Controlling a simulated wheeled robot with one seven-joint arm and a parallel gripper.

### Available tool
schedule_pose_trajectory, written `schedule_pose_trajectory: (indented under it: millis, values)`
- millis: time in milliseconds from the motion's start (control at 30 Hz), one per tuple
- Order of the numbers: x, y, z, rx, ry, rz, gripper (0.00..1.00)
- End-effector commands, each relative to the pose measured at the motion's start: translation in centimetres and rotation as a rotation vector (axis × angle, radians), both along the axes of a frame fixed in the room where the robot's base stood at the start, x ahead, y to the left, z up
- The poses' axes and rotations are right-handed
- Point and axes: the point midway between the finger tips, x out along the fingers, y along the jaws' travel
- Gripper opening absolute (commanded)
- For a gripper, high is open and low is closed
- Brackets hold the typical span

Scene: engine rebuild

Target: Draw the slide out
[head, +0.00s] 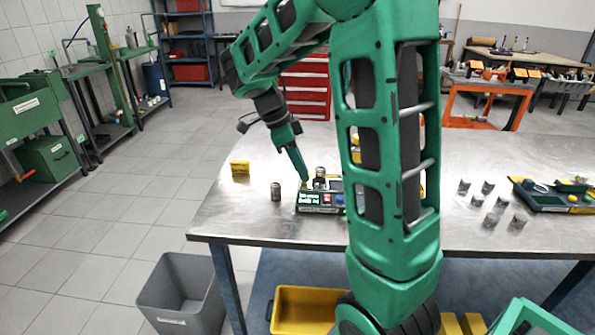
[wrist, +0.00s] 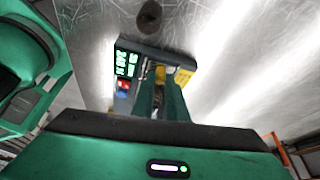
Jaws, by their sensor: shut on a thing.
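A dark box-shaped device (head: 318,209) with a green lit display, a red button and a blue part stands on the metal table, left of my arm. It also shows in the wrist view (wrist: 122,84), with a yellow part (wrist: 182,76) on its right side. My gripper (head: 305,179) reaches down to the top of the device. In the wrist view my gripper (wrist: 160,76) has its fingers close together at the device, shut on what seems to be its slide. The fingers hide most of the slide, so I cannot tell how far out it is.
A metal cylinder (head: 276,191) stands just left of the device, and another (head: 320,173) at its back. A yellow block (head: 240,167) lies farther left. Several metal cylinders (head: 489,187) and a dark tray (head: 555,197) are at the right. A grey bin (head: 181,290) stands on the floor.

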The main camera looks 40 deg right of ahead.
Motion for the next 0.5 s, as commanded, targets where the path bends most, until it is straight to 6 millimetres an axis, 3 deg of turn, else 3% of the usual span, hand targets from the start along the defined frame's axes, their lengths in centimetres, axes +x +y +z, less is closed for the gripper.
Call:
schedule_pose_trajectory:
  millis: [200,233,300,500]
  values:
    - [0.67,0.21,0.25,0.0,-0.015,0.014,0.0]
    - [0.67,0.21,0.24,0.0,-0.015,0.014,0.15]
    - [0.68,0.22,0.24,0.001,-0.015,0.015,0.32]
    - [0.41,0.11,0.16,0.001,-0.01,0.01,0.32]
